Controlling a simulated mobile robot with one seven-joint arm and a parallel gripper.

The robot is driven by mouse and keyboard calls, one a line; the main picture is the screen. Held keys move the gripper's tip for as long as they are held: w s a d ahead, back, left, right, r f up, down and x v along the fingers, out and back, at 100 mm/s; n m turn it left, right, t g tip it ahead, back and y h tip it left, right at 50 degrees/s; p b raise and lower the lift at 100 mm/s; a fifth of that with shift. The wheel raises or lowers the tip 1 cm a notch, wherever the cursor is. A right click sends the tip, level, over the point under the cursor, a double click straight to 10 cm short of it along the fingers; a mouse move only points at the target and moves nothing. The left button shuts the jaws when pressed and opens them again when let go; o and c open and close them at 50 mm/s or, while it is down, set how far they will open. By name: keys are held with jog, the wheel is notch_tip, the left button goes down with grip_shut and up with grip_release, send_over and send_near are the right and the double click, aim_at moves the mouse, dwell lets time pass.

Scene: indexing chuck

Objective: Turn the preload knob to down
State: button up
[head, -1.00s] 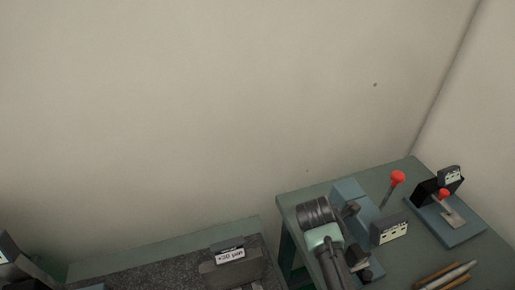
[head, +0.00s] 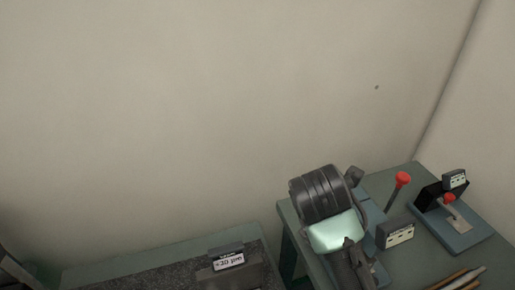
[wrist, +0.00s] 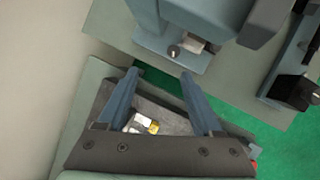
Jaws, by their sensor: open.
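My gripper (wrist: 161,76) is open and empty in the wrist view, its two blue fingers spread apart. Just beyond the fingertips is a blue-grey fixture (wrist: 150,38) with a small dark round knob (wrist: 173,51) on its base. I cannot tell from the frames whether this is the preload knob or which way it is set. In the head view my arm covers much of the blue fixture (head: 376,205) on the right table, and the fingers cannot be made out there.
A red-balled lever (head: 403,179) stands behind a label block (head: 395,235). A second lever unit (head: 455,230) sits at the table's right. Pencil-like sticks (head: 460,279) lie in front. A dark slab with a small display (head: 228,262) is at left. Green floor (wrist: 235,85) shows between tables.

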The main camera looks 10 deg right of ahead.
jog(key=w+a+r+m+t+y, duration=0.1)
jog(key=w+a+r+m+t, duration=0.2)
jog(key=r, duration=0.4)
jog(key=w+a+r+m+t+y+b, duration=0.1)
jog(key=w+a+r+m+t, duration=0.2)
jog(key=w+a+r+t, duration=0.2)
jog(key=shift+w+a+r+t, duration=0.3)
jog(key=shift+w+a+r, duration=1.1)
jog(key=shift+a, duration=0.3)
jog(key=shift+s, duration=0.1)
